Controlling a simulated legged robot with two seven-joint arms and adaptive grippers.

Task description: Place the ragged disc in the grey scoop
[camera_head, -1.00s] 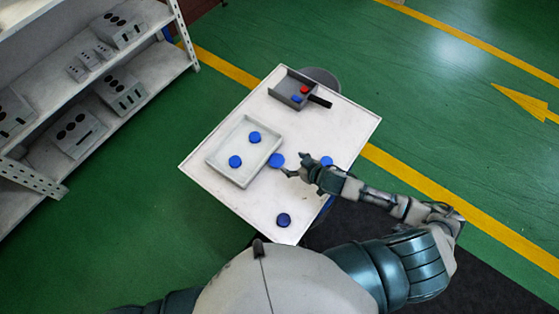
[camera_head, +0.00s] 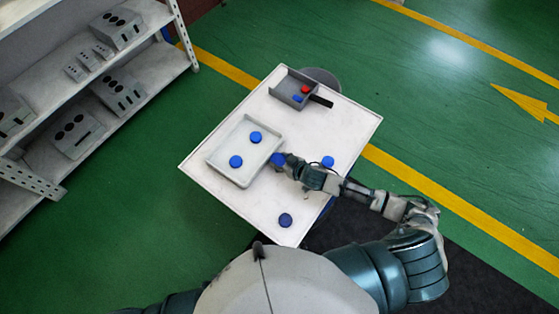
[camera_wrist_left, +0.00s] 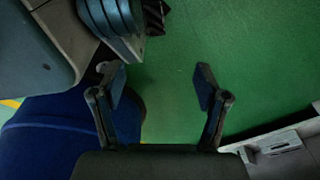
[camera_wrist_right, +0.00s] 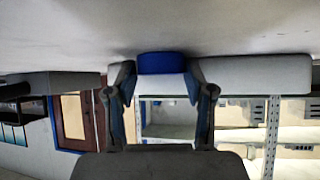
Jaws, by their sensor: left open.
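A grey scoop (camera_head: 291,86) with a black handle (camera_head: 321,101) lies at the table's far end, holding a red disc (camera_head: 305,89) and a blue disc (camera_head: 297,99). My right gripper (camera_head: 279,160) is low at a blue disc (camera_head: 277,159) just outside the tray's right edge. In the right wrist view, that disc (camera_wrist_right: 162,63) sits between or just beyond the spread fingers (camera_wrist_right: 162,82), with gaps on both sides. Which disc is ragged cannot be told at this size. My left gripper (camera_wrist_left: 160,90) is open and empty above the green floor.
A pale tray (camera_head: 216,162) on the white table (camera_head: 237,205) holds two blue discs (camera_head: 255,137). Other blue discs lie near the right edge (camera_head: 328,161) and near corner (camera_head: 285,220). A shelf (camera_head: 150,85) stands to the left.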

